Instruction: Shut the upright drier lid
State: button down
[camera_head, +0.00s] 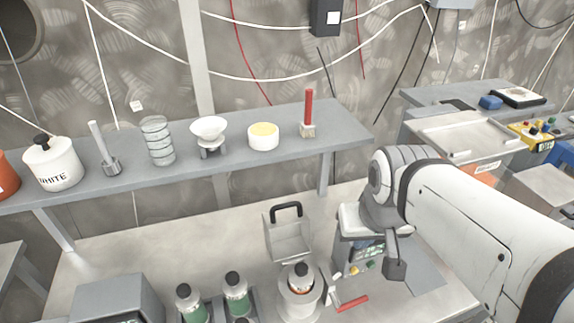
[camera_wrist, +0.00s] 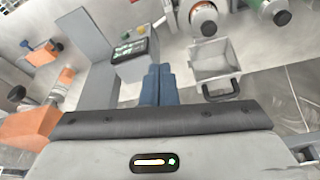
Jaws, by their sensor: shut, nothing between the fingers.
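The drier lid (camera_head: 288,241) stands upright in the head view, a grey box-shaped cover with a black loop handle on its top edge. It also shows in the wrist view (camera_wrist: 213,62), with its handle towards my gripper's body. A round pale drier body (camera_head: 299,307) is just in front of the lid, with a dark-capped jar in or on it. My gripper (camera_wrist: 158,72) has its blue fingers together and empty, beside the lid in the wrist view and apart from it in the picture. In the head view my arm hides the fingers or leaves them unclear.
A device with a lit display (camera_wrist: 133,50) stands beside my fingers. Green-labelled bottles (camera_head: 236,294) stand left of the drier, and a red-handled tool (camera_head: 352,303) lies to its right. A shelf (camera_head: 230,155) with several vessels runs behind. The bench left of the lid is clear.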

jog(key=w+a+r+n, duration=0.1)
jog(key=w+a+r, duration=0.3)
jog(key=w, duration=0.5)
jog(key=n+p, duration=0.2)
jog(key=p, duration=0.1)
send_over(290, 211)
jog(key=shift+g+y, duration=0.3)
jog(key=shift+y, duration=0.1)
notch_tip(290, 211, down, 10)
jog(key=shift+s+f, duration=0.1)
jog(key=shift+s, duration=0.05)
jog(key=shift+f+b, duration=0.1)
jog(key=shift+b, duration=0.25)
